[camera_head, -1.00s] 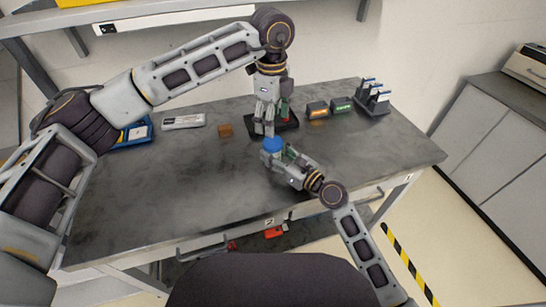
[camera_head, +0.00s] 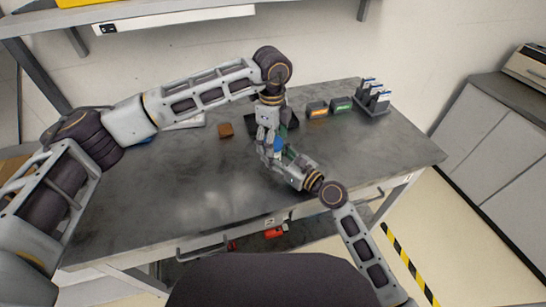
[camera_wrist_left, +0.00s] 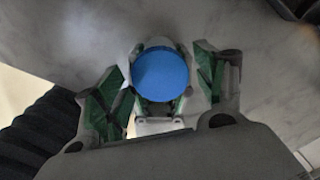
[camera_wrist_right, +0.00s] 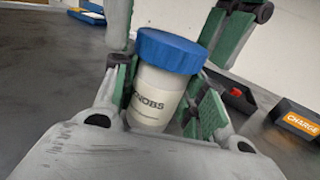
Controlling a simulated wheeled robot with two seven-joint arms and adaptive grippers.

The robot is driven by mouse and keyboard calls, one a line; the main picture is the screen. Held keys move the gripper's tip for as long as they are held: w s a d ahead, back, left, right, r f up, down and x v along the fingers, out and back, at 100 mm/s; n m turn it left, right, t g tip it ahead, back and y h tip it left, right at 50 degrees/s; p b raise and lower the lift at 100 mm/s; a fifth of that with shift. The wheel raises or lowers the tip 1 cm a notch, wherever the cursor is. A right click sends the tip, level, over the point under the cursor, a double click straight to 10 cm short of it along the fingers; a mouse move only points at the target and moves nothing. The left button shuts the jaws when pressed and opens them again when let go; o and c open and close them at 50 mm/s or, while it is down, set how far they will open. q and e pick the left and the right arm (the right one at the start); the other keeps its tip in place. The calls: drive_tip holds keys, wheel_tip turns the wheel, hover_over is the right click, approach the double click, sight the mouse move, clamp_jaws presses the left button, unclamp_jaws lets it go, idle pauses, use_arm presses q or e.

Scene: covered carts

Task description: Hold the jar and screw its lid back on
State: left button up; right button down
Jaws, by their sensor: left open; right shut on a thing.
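The white jar (camera_wrist_right: 155,95), lettered KNOBS, stands nearly upright between the fingers of my right gripper (camera_wrist_right: 163,100), which is shut on it. Its blue lid (camera_wrist_right: 170,50) sits on top of the jar; I cannot tell how tight it is. In the left wrist view the round lid (camera_wrist_left: 160,75) lies between the green-padded fingers of my left gripper (camera_wrist_left: 160,85), which is open around it. In the head view my left gripper (camera_head: 270,148) comes down from above onto the lid and partly hides it. My right gripper (camera_head: 279,157) comes from the lower right.
A dark tray (camera_head: 291,122) lies behind the grippers. A brown block (camera_head: 225,130) is to the left. An orange-labelled box (camera_head: 316,110), a green-labelled box (camera_head: 341,104) and a small rack (camera_head: 374,100) stand at the back right. The front left of the bench (camera_head: 180,190) is clear.

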use_arm(q)
drive_tip(key=shift+c, duration=0.4)
drive_tip(key=c, duration=1)
